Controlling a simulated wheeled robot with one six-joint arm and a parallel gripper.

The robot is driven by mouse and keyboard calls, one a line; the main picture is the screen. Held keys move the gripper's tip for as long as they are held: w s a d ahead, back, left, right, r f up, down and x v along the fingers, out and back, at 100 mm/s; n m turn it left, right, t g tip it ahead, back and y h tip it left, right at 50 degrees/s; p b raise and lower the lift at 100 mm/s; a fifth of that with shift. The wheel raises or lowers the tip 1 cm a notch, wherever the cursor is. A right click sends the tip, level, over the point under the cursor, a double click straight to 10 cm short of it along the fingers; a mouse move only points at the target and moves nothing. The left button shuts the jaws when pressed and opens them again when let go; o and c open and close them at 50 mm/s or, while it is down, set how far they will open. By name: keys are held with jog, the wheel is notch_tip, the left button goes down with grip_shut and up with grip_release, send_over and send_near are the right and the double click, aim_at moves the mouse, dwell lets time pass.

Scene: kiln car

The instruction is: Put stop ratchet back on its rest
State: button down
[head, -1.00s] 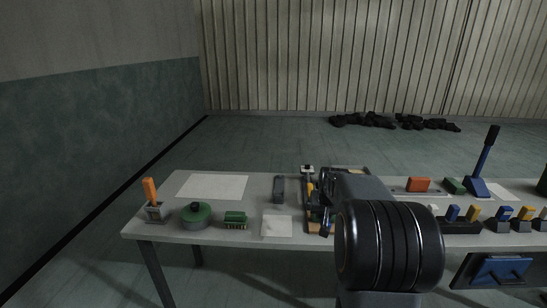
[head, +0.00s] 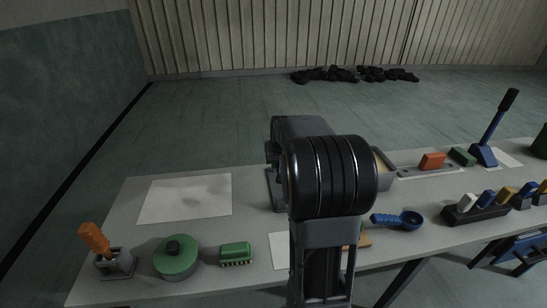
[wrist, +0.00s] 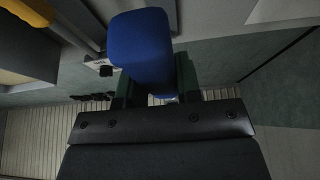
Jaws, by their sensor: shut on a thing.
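In the wrist view a blue piece (wrist: 140,48) with rounded corners sits between the dark green fingers of my gripper (wrist: 155,85), which is shut on it. Only this blue end shows, so I cannot tell its full shape or whether it is the stop ratchet. In the head view my arm hides the gripper and the held piece. A blue spoon-shaped thing (head: 405,219) with a round head lies on the table (head: 400,245), right of my arm. I cannot make out the ratchet's rest.
At left are an orange-handled tool (head: 95,240) in a grey holder, a green round pot (head: 178,260), a green brush (head: 237,254) and a white sheet (head: 185,198). At right are an orange block (head: 432,161), a blue lever (head: 495,128) and a dark rack (head: 475,214).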

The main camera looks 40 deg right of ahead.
jog(key=shift+a+f+b, duration=0.15)
jog(key=shift+f+b, duration=0.45)
jog(key=shift+f, duration=0.2)
notch_tip(320, 180, down, 3)
jog(key=shift+r+b, duration=0.1)
jog(key=shift+b, duration=1)
jog(key=shift+s+f, duration=0.15)
jog(key=shift+f, duration=0.15)
jog(key=shift+f, duration=0.15)
dwell(0.7)
jog(key=shift+f+b, duration=1.65)
jog(key=shift+f, duration=0.25)
jog(key=c, duration=0.7)
grip_release()
jog(key=shift+c, duration=0.2)
